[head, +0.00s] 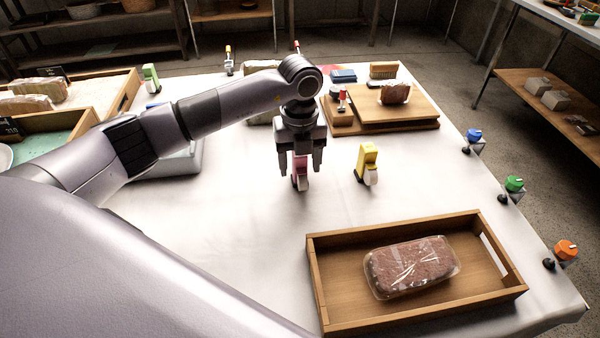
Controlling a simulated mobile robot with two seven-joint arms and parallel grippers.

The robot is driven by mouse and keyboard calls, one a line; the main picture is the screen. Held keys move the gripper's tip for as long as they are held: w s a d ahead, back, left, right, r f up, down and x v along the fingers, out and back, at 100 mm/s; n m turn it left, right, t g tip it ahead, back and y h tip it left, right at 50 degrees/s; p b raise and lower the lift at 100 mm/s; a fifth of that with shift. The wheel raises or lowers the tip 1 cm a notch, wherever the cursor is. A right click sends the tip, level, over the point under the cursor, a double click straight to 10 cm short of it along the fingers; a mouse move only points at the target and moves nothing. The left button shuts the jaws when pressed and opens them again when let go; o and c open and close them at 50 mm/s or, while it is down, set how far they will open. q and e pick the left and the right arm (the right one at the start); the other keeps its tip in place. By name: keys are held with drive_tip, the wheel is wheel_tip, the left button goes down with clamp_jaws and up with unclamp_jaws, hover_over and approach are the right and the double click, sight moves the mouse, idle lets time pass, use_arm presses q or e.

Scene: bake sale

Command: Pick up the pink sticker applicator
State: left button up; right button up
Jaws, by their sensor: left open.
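The pink sticker applicator (300,175) stands on the white tablecloth near the middle of the table. My left gripper (299,171) points down over it, open, with one finger on each side of the applicator. The gripper hides part of the applicator, and I cannot tell whether the fingers touch it. My right gripper is not in view.
A yellow applicator (367,164) stands just right of the gripper. A wooden tray (420,317) with a wrapped brown loaf (412,267) lies in front. Wooden boards (385,118) lie behind. Blue, green and orange-topped clamps (514,187) line the right edge.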

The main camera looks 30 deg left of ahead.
use_arm(q)
drive_tip(key=c, duration=1.1)
drive_tip(key=shift+r, duration=0.1)
drive_tip(key=shift+c, duration=0.2)
wheel_tip(320, 180, up, 20)
drive_tip(key=p, duration=0.1)
drive_tip(key=shift+p, duration=0.4)
